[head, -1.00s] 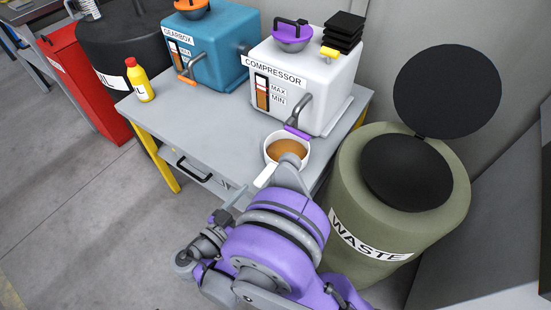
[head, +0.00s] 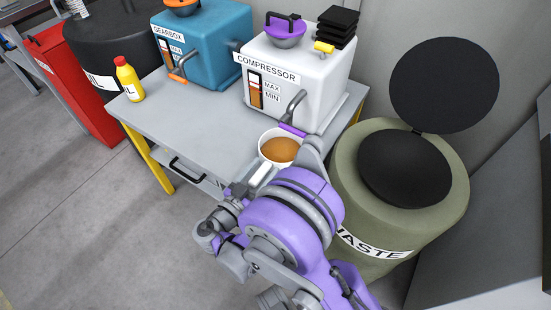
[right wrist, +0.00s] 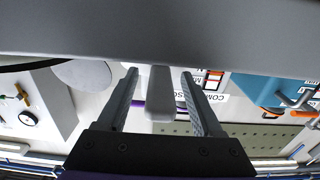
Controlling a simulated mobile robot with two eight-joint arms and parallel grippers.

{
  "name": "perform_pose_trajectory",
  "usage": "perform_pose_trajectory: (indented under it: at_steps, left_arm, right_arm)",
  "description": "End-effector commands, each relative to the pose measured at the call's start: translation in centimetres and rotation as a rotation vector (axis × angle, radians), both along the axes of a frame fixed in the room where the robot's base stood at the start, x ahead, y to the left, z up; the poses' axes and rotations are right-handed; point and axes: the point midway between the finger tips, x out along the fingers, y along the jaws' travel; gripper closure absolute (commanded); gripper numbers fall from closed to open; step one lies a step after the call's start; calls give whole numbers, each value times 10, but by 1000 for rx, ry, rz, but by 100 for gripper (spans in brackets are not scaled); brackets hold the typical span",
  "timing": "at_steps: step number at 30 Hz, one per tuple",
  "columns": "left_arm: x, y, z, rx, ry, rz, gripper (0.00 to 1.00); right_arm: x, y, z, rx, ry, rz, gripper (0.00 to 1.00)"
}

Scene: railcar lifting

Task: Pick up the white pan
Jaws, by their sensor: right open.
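The white pan (head: 263,157) sits at the front right edge of the grey table, below the compressor's purple-tipped spout. Brown liquid shows in it. Its light handle (head: 260,177) points to the lower left, partly hidden by my right arm. My right gripper (head: 250,186) is at the handle's end, its fingers partly hidden in the head view. In the right wrist view the gripper (right wrist: 159,80) is open, with a light bar, apparently the handle (right wrist: 161,98), between its fingers and gaps on both sides. My left gripper is not in view.
The white compressor (head: 318,75) and blue gearbox (head: 215,50) stand on the table (head: 190,115). A yellow bottle (head: 129,80) with a red cap stands at its left. The green waste bin (head: 445,215) is close on the right, its black lid (head: 443,85) raised.

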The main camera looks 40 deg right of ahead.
Motion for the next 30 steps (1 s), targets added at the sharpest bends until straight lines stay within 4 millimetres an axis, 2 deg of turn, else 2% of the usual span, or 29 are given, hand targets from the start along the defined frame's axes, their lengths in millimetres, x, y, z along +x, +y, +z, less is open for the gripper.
perform_pose_trajectory:
  at_steps: [3,9,18,21,30]
  left_arm:
    - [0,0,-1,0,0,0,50]
    - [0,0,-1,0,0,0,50]
    - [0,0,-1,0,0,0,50]
    - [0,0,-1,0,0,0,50]
    - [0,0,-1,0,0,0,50]
  right_arm:
    - [2,-6,0,0,0,0,32]
    - [3,-6,0,0,0,1,32]
    - [3,-6,0,0,0,1,86]
    - [2,-6,0,0,0,1,100]
    - [2,-6,0,0,0,1,100]
